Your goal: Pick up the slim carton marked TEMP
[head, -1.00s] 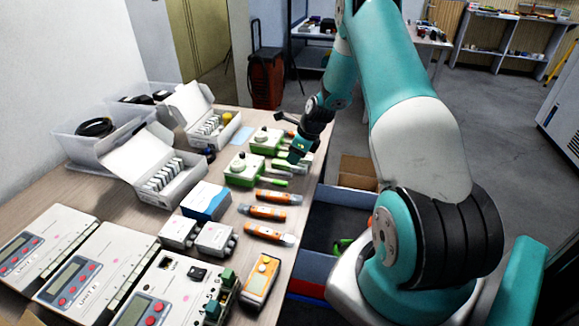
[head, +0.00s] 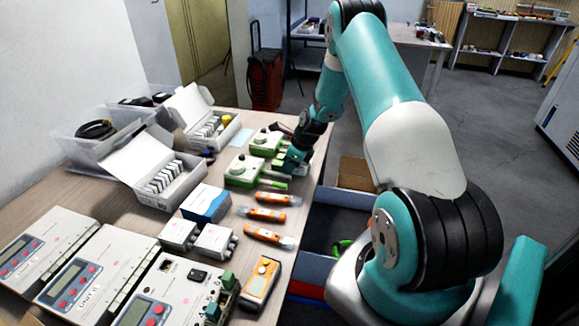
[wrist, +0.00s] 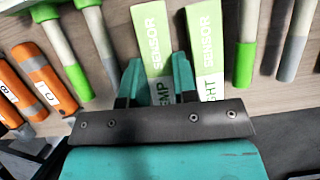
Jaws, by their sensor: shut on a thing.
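In the head view my gripper (head: 287,164) is low at the table's right edge and hides the cartons.
Green-tipped probes (wrist: 70,48) and orange probes (wrist: 44,80) lie left of the cartons; more probes (wrist: 247,45) lie to the right. In the head view, green-and-white devices (head: 244,171) stand beside my gripper, and open white boxes (head: 165,180) stand farther left.

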